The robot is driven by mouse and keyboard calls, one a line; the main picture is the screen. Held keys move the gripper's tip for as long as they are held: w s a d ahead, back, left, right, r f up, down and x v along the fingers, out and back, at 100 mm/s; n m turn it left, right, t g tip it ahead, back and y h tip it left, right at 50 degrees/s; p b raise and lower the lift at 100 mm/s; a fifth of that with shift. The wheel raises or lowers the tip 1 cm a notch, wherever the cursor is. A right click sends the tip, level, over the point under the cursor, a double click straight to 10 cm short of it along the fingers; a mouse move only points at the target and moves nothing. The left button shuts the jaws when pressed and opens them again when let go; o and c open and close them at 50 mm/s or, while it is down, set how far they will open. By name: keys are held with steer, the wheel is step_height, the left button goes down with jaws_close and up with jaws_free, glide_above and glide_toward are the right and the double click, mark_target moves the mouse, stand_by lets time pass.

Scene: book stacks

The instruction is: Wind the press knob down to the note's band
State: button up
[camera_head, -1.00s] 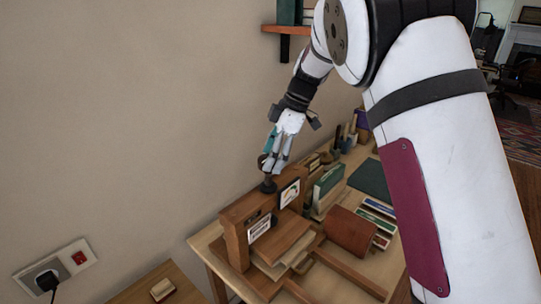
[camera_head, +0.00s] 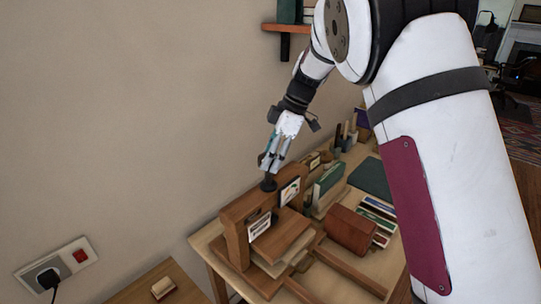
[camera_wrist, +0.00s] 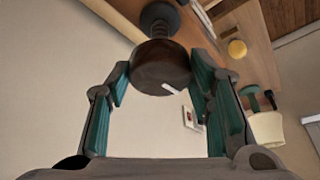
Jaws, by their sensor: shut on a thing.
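The press is a wooden frame (camera_head: 236,245) on the desk, with a dark screw collar (camera_head: 268,184) on its top beam. In the wrist view the press knob (camera_wrist: 157,62) is a round dark-brown ball with a white mark on its rim. My gripper (camera_head: 270,163) comes down from above and is shut on the knob. In the wrist view its teal finger pads (camera_wrist: 160,80) stand either side of it. A white card (camera_head: 260,226) and a card with a coloured gauge (camera_head: 289,192) are on the press front. Their print is too small to read.
The wall is close behind the press. A wall socket (camera_head: 52,270) with a black plug is at lower left.

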steer(key=m+t, duration=0.1)
steer(key=m, duration=0.1)
steer(key=m+t, duration=0.1)
steer(key=m, duration=0.2)
steer(key=shift+s, duration=0.15)
steer(key=m+t+h+p, duration=0.1)
steer(key=m, duration=0.2)
steer(key=shift+a+r+m, duration=0.1)
steer(key=shift+r+m, duration=0.05)
steer(key=shift+m, duration=0.15)
steer(key=shift+m+t+h+p, duration=0.4)
steer(key=shift+m+t+p, duration=0.1)
steer(key=shift+m, duration=0.8)
steer(key=o, duration=1.1)
steer(key=shift+c, duration=0.2)
steer(key=shift+o, duration=0.4)
steer(key=shift+s, duration=0.1)
steer(key=v, duration=1.2)
